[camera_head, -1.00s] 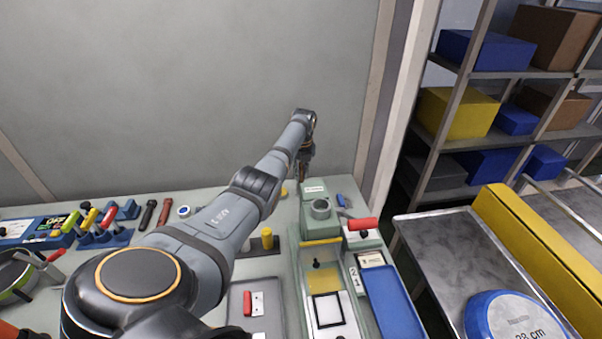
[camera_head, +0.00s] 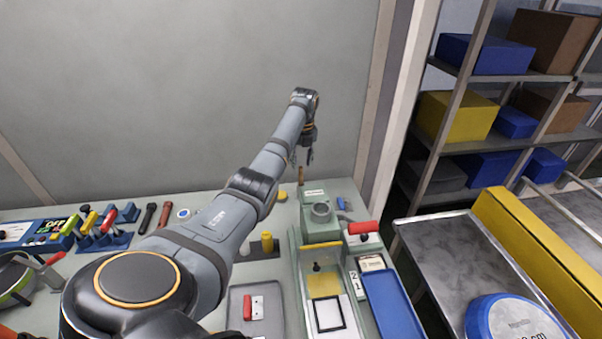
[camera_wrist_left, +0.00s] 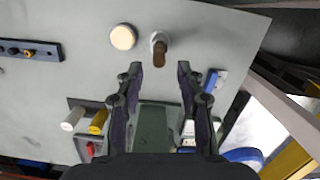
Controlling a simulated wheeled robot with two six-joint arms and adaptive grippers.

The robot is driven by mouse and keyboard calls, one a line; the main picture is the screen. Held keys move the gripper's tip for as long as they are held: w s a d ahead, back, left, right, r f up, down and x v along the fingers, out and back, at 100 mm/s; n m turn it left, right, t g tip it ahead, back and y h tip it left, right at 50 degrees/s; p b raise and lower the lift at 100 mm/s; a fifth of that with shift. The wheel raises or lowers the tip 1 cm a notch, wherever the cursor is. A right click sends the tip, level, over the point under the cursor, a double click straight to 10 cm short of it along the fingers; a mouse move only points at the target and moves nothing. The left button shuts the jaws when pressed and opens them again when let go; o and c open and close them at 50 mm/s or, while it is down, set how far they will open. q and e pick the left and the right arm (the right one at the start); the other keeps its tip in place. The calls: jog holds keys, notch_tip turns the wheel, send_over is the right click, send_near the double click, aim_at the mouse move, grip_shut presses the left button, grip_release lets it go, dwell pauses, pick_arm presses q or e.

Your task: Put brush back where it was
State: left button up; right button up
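The brush shows as a short brown handle (camera_head: 301,175) standing upright at the back of the bench, just below my left gripper (camera_head: 302,158). In the left wrist view the brown handle (camera_wrist_left: 159,56) points up toward the camera from a pale round base or holder (camera_wrist_left: 157,38). Its bristles are hidden. My left gripper (camera_wrist_left: 159,68) is open, its two fingers spread on either side of the handle's line and apart from it. Nothing is between the fingers. My right gripper is not in view.
A green-grey device (camera_head: 320,212) stands just in front of the brush. A round cream-topped piece (camera_wrist_left: 123,37) is beside it. A yellow cylinder (camera_head: 267,241) and a blue tray (camera_head: 393,303) are nearer. The wall (camera_head: 200,90) rises behind; shelves stand right.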

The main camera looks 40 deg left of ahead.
pick_arm(q)
jog(key=shift+s+d+r, duration=0.1)
jog(key=shift+r, duration=1.05)
jog(key=shift+s+d+r, duration=0.1)
jog(key=shift+r, duration=1)
jog(key=shift+w, duration=0.1)
